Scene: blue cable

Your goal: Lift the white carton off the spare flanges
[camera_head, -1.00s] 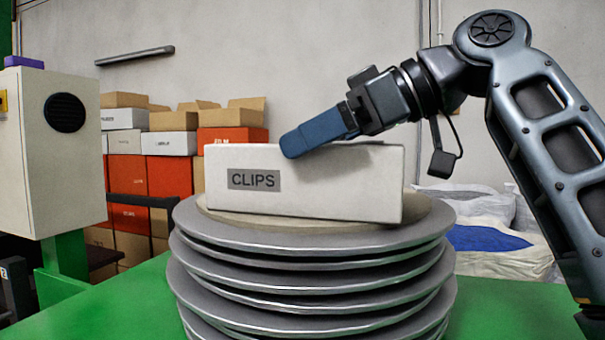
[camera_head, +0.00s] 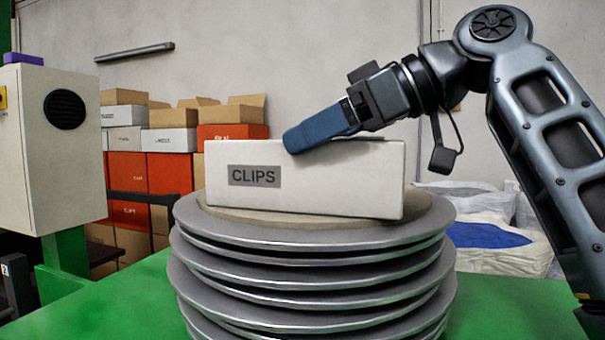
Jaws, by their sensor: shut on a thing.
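The white carton (camera_head: 330,190), labelled CLIPS, lies on top of a tall stack of round grey flanges (camera_head: 315,272). Its underside appears to rest on the pale top of the stack, with no gap visible. My gripper (camera_head: 300,139) comes in from the upper right and is shut on the carton at its top edge, left of the middle. One blue finger shows; the other is hidden, and so is the far side of the carton.
The stack stands on a green surface (camera_head: 497,302), clear on both sides. A pale cabinet (camera_head: 95,160) stands at left. Several orange, white and brown boxes (camera_head: 170,172) are piled behind. White and blue sacks (camera_head: 490,240) lie behind at right. The space above the carton's left part is open.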

